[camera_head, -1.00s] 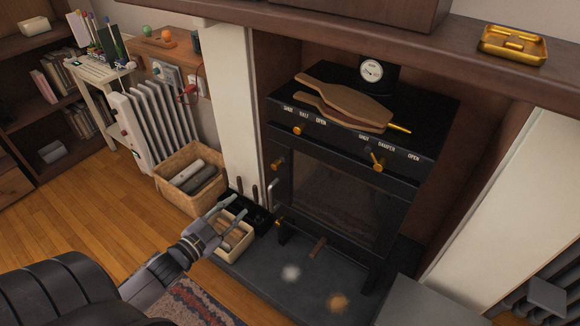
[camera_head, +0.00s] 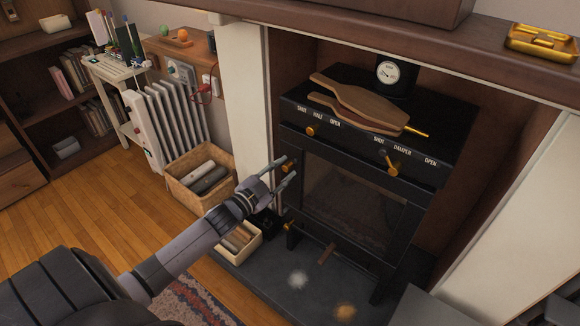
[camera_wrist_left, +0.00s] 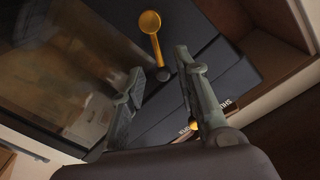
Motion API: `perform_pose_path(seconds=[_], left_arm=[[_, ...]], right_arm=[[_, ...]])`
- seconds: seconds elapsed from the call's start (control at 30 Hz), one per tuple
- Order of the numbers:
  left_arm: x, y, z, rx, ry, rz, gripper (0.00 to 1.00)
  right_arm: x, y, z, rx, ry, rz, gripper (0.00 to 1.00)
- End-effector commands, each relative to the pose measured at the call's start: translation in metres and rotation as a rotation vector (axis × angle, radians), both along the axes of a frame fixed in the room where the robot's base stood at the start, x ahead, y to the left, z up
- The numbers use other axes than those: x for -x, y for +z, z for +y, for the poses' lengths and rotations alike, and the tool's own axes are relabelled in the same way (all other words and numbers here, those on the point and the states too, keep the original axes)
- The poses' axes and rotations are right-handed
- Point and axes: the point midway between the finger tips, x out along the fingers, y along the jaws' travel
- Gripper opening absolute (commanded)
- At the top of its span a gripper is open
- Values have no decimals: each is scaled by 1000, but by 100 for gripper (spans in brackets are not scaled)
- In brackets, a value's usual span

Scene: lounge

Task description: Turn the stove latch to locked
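The black stove (camera_head: 350,215) stands in the fireplace recess with a glass door. A brass stove latch (camera_head: 288,164) sits at the upper left of its door. In the left wrist view the latch (camera_wrist_left: 152,28) is a brass lever with a round knob and a dark pivot. My left gripper (camera_head: 291,176) is open at the latch. In the left wrist view its two fingers (camera_wrist_left: 160,65) stand apart, with the latch's pivot end showing between the fingertips. I cannot tell whether they touch it. My right gripper is not in view.
Brass controls for air (camera_head: 312,130) and damper (camera_head: 392,168) are on the stove front. Wooden bellows (camera_head: 355,105) lie on top. A log basket (camera_head: 172,182) and a kindling box (camera_head: 250,243) stand left.

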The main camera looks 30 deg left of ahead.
Motion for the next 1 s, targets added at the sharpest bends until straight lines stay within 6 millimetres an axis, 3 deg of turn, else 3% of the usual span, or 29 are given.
perform_pose_path(seconds=[0.23, 0.63, 1.0], left_arm=[[-29, 0, -3, 0, 1, -1, 29], [-34, 0, -3, 0, 1, 1, 29], [-34, 0, -4, 0, 0, 1, 5]], right_arm=[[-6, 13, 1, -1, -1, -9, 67], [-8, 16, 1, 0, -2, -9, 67], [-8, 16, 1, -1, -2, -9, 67]])
